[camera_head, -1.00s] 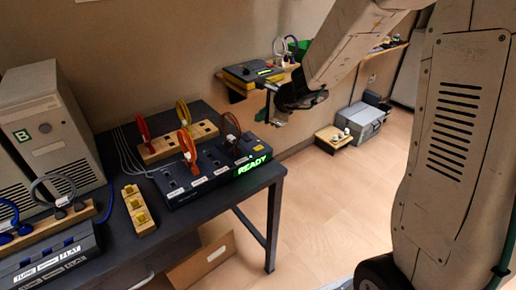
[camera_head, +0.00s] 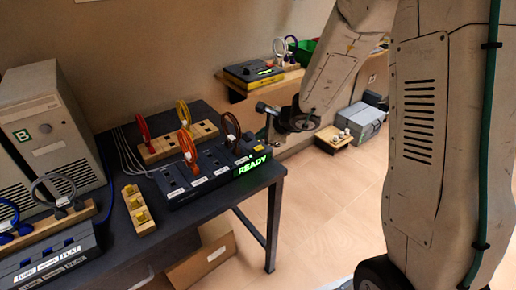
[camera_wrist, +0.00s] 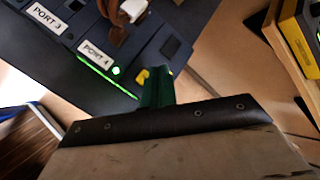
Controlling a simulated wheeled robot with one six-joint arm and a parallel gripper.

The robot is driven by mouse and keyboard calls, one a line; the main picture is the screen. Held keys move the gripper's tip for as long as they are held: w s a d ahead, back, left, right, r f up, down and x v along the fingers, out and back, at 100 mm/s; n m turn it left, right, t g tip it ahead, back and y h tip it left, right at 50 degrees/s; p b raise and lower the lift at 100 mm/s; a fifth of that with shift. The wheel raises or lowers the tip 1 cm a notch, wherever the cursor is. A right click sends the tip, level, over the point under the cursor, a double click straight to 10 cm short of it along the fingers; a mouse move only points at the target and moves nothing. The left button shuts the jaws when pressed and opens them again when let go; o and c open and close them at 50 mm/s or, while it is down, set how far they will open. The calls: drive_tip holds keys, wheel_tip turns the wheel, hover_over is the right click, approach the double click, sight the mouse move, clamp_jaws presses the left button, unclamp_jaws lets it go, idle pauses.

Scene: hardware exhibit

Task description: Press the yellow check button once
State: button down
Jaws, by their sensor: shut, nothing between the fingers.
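The yellow check button (camera_wrist: 143,77) shows in the wrist view at the end corner of the dark port box (camera_wrist: 85,25), past the lit PORT 4 label. In the head view the box (camera_head: 180,190) sits on the dark table with a green READY display on its front. The button is small there (camera_head: 258,148). My gripper (camera_head: 268,138) is shut and empty, pointing down by the box's right end. In the wrist view its tip (camera_wrist: 160,74) is just right of the button and partly overlaps it. I cannot tell whether they touch.
Red, orange, yellow and brown looped plugs stand on the box and the wooden rack (camera_head: 165,152) behind it. A wooden block with yellow pieces (camera_head: 138,208) lies left. A shelf with a yellow-edged device (camera_head: 252,73) is behind. The table's right edge is close below the gripper.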

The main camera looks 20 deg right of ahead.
sight(254, 146)
drive_tip(key=shift+f, duration=0.9)
drive_tip(key=shift+f, duration=0.1)
idle(1.3)
drive_tip(key=shift+f, duration=0.3)
drive_tip(key=shift+f, duration=0.4)
idle(0.8)
drive_tip(key=shift+r, duration=0.85)
drive_tip(key=shift+r, duration=2.5)
drive_tip(key=shift+a, duration=0.1)
